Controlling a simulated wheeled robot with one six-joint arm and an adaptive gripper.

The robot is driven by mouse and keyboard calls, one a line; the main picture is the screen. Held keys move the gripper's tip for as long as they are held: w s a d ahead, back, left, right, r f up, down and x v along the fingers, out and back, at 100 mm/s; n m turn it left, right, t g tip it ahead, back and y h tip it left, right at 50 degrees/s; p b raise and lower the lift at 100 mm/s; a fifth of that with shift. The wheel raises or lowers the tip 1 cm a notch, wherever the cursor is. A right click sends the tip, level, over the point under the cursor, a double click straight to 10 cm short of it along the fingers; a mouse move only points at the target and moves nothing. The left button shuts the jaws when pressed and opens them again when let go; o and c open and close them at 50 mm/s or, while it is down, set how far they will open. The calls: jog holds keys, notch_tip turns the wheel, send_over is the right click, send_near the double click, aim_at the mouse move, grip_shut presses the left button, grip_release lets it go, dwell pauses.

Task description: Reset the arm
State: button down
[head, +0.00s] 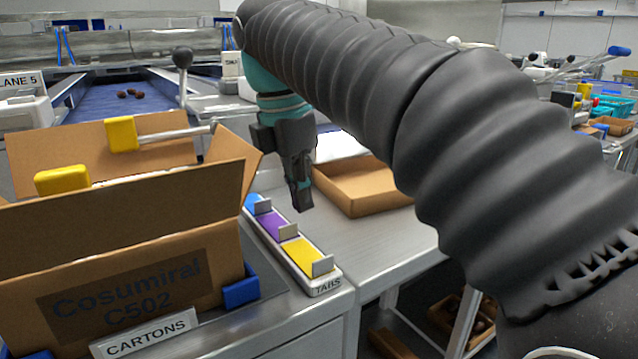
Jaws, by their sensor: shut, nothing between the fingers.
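My gripper (301,207) is shut and empty. It points down in the middle of the head view, above the far side of the tab holder. My arm, in a dark ribbed sleeve, reaches from the lower right corner up to the top middle and down to the gripper. It hides part of the table and background behind it.
An open cardboard carton (120,265) stands at the left by the CARTONS sign (145,335). The TABS holder (327,285) has blue, purple and yellow sections. A shallow cardboard tray (365,197) lies right of my gripper. Dates (130,94) lie on a blue belt (100,108).

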jog(key=d+m+t, duration=0.1)
jog(key=d+m, duration=0.2)
jog(key=d, duration=0.1)
jog(key=d+f+m+t+y, duration=0.1)
jog(key=d+m, duration=0.2)
jog(key=d+m+t+y, duration=0.1)
jog(key=d+m, duration=0.2)
jog(key=d, duration=0.1)
jog(key=shift+s+d+f+b, duration=0.3)
jog(key=s+d+f+m+t, duration=0.1)
jog(key=s+d+m+t, duration=0.1)
jog(key=d+m, duration=0.35)
jog(key=s+d+f+m+t, duration=0.2)
jog(key=d+m+t, duration=0.15)
jog(key=m, duration=0.25)
jog(key=s+f+m+g, duration=0.2)
jog(key=s+f, duration=0.3)
jog(key=f, duration=0.3)
jog(key=s+a+f+m+g, duration=0.1)
jog(key=s+f, duration=0.3)
jog(key=f, duration=0.5)
jog(key=shift+s+a+m+g+p, duration=0.2)
jog(key=shift+s+m+g+p, duration=0.15)
jog(key=shift+g, duration=0.1)
